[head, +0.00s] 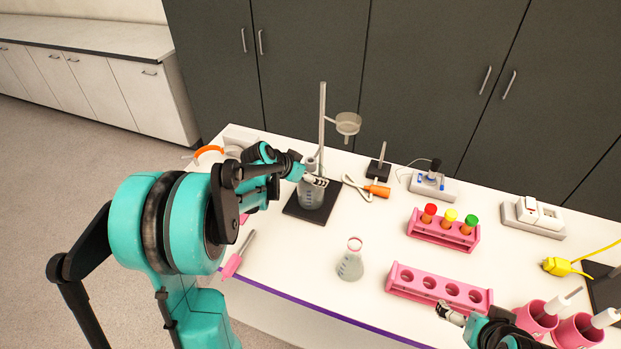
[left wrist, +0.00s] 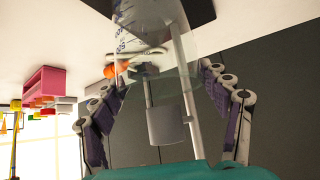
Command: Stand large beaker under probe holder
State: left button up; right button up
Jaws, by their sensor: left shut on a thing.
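The large beaker (head: 311,194), clear glass with blue marks, stands upright on or just above the black base (head: 296,208) of the metal stand (head: 322,120). In the left wrist view the glass (left wrist: 145,25) fills the upper middle, near the dark base. My left gripper (head: 316,181) is shut on the beaker near its top, its fingers on both sides in the wrist view (left wrist: 165,110). A grey cylindrical piece (head: 311,163) shows just above the beaker. Whether the beaker's bottom touches the base is unclear. My right gripper (head: 451,314) is at the lower right; its jaws are unclear.
A small conical flask (head: 350,266) stands at the table's front. Pink racks (head: 440,290) (head: 443,232), an orange-handled tool (head: 377,190) and a ring holder (head: 348,123) are nearby. A pink-handled tool (head: 238,253) lies near the left front edge. Dark cabinets stand behind.

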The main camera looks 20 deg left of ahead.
pick_arm(q)
jog(key=shift+s+f, duration=0.1)
jog(key=shift+f, duration=0.4)
jog(key=shift+f, duration=0.2)
jog(key=o, duration=1.8)
jog(key=shift+r, duration=0.1)
